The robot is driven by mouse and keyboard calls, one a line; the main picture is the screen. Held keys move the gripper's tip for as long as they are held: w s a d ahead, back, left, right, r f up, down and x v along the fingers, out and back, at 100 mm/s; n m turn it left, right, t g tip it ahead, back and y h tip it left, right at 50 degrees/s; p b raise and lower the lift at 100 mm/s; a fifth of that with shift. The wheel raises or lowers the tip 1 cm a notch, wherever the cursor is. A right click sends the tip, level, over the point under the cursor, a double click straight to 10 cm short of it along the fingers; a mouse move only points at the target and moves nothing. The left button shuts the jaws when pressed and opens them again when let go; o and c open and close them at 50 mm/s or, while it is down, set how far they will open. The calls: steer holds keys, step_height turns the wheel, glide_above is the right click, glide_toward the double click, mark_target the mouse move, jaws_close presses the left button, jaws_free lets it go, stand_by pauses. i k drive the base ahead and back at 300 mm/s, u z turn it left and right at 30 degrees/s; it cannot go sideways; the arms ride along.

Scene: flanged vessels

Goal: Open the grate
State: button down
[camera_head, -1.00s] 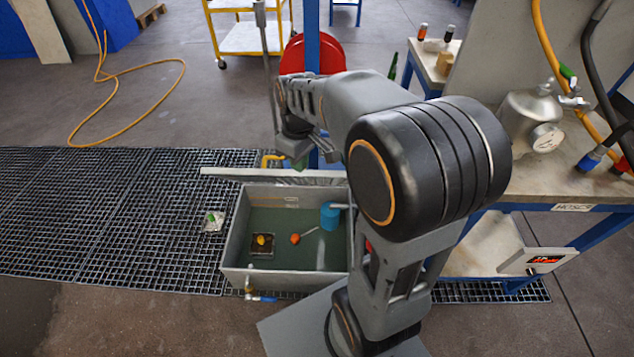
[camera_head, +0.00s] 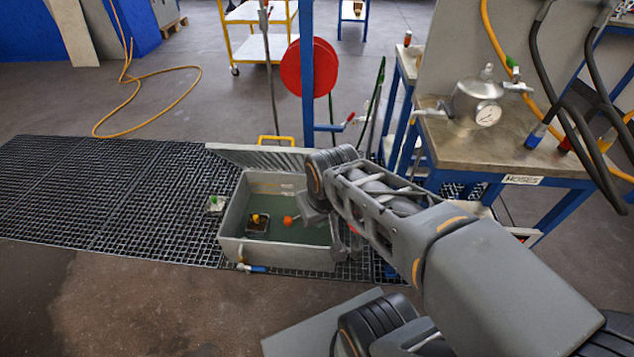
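The grey metal tank (camera_head: 277,254) stands open on the dark floor grating (camera_head: 120,205). Its hinged grey cover (camera_head: 262,158), which seems to be the grate, is raised along the far side and leans back. A yellow handle (camera_head: 276,139) shows at the cover's far edge. My gripper (camera_head: 338,240) hangs low at the tank's right end, well apart from the handle. It partly hides the right wall and interior. Its fingers are small and partly hidden by my arm, so I cannot tell whether they are open.
Greenish liquid, a small dark tray (camera_head: 257,226) and an orange item (camera_head: 289,220) are in the tank. A blue post with a red reel (camera_head: 309,67) stands behind. A bench with a pressure vessel (camera_head: 478,100) and hoses is on the right.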

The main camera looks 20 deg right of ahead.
mark_target(259, 157)
steer(key=z, duration=0.2)
steer(key=k, duration=0.35)
steer(key=u, duration=1)
steer(key=i, duration=0.75)
steer(key=z, duration=0.3)
